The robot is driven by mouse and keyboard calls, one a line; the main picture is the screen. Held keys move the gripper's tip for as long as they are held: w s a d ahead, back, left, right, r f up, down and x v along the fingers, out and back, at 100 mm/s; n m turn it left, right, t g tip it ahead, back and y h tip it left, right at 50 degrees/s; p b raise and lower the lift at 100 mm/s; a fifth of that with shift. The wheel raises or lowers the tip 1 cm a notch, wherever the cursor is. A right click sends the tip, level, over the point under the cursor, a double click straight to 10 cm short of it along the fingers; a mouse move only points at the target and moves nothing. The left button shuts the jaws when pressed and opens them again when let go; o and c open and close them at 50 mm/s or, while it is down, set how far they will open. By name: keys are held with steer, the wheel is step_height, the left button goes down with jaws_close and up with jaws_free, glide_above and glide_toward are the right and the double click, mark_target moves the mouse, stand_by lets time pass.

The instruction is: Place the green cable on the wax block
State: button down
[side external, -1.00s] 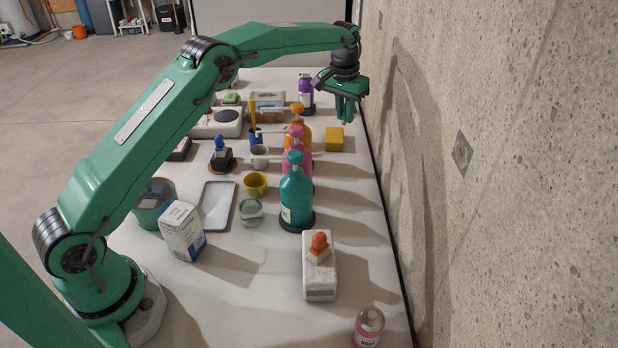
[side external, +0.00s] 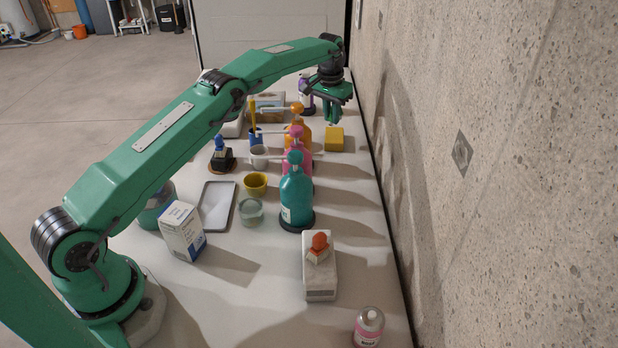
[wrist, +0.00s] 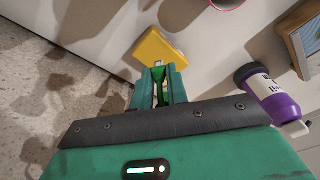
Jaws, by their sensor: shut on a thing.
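The wax block is the yellow block (side external: 334,139) on the white table near the wall side; it also shows in the wrist view (wrist: 152,50), just beyond my fingertips. My gripper (side external: 332,118) points down above the table, close to the block in the side view. In the wrist view my gripper (wrist: 159,76) is shut on the green cable (wrist: 159,92), a small green piece between the fingers with a pale end showing at the tips. The cable cannot be made out in the side view. I cannot tell whether it touches the block.
Orange, pink and teal pump bottles (side external: 297,195) stand in a row nearer the side camera. A purple bottle (wrist: 274,95) stands at the right in the wrist view. A concrete wall (side external: 480,150) runs along the table's right edge. Table between block and wall is bare.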

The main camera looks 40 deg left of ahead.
mark_target(331, 121)
steer(key=shift+f, duration=1.95)
steer(key=shift+f, duration=0.15)
steer(key=c, duration=1.4)
jaws_free()
steer(key=shift+s+d+r, duration=0.1)
steer(key=shift+s+r, duration=0.1)
steer(key=shift+r, duration=1.85)
steer(key=shift+s+a+r, duration=0.1)
steer(key=shift+s+r, duration=0.15)
steer(key=shift+r, duration=1.8)
steer(key=shift+s+d+r, duration=0.1)
steer(key=shift+s+r, duration=0.1)
steer(key=shift+r, duration=1.85)
